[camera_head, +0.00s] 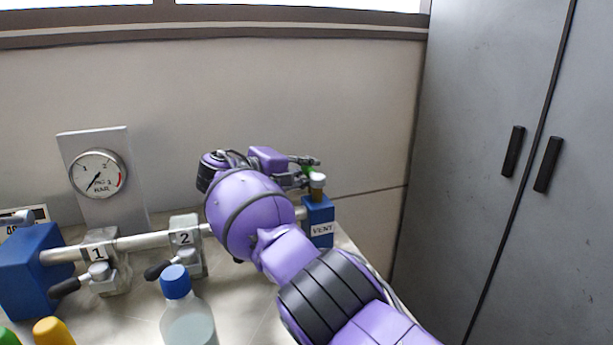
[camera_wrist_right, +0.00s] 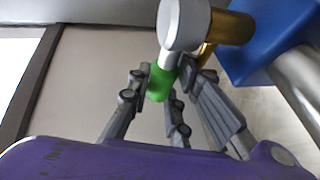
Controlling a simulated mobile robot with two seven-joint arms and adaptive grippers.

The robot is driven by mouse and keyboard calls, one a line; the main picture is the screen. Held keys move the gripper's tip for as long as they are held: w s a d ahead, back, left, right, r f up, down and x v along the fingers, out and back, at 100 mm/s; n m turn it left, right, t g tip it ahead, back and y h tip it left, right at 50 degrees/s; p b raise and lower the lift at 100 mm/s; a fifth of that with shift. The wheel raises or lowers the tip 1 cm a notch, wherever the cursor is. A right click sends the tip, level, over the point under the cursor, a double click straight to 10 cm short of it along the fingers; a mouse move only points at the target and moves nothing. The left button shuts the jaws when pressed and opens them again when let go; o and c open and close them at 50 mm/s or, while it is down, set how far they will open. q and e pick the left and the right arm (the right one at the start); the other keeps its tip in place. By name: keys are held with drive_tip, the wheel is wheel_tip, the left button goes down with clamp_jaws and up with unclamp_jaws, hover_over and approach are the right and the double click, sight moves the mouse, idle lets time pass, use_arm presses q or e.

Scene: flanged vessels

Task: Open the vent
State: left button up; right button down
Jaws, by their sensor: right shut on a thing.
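The blue vent block (camera_head: 319,232) carries a label reading VENT and sits at the right end of the pipe. A brass fitting with a grey metal cap (camera_head: 317,180) rises from its top. A green-sleeved lever (camera_head: 306,169) reaches out from the cap. In the right wrist view the green sleeve (camera_wrist_right: 159,84) lies between the fingers, with the metal cap (camera_wrist_right: 184,25) and brass fitting (camera_wrist_right: 231,27) beside it. My right gripper (camera_head: 300,177) is shut on the green lever; its fingers (camera_wrist_right: 165,82) are on both sides of the sleeve. My left gripper is not in view.
The pipe (camera_head: 143,240) carries valves labelled 1 (camera_head: 98,254) and 2 (camera_head: 184,239) with black levers. A pressure gauge (camera_head: 97,175) stands behind. A blue-capped bottle (camera_head: 188,322) stands in front. A grey cabinet (camera_head: 490,120) is on the right, the wall behind.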

sight(303, 169)
idle(0.3)
drive_tip(key=c, duration=1.6)
unclamp_jaws()
drive_tip(key=shift+d, duration=0.1)
drive_tip(key=shift+v, duration=3.75)
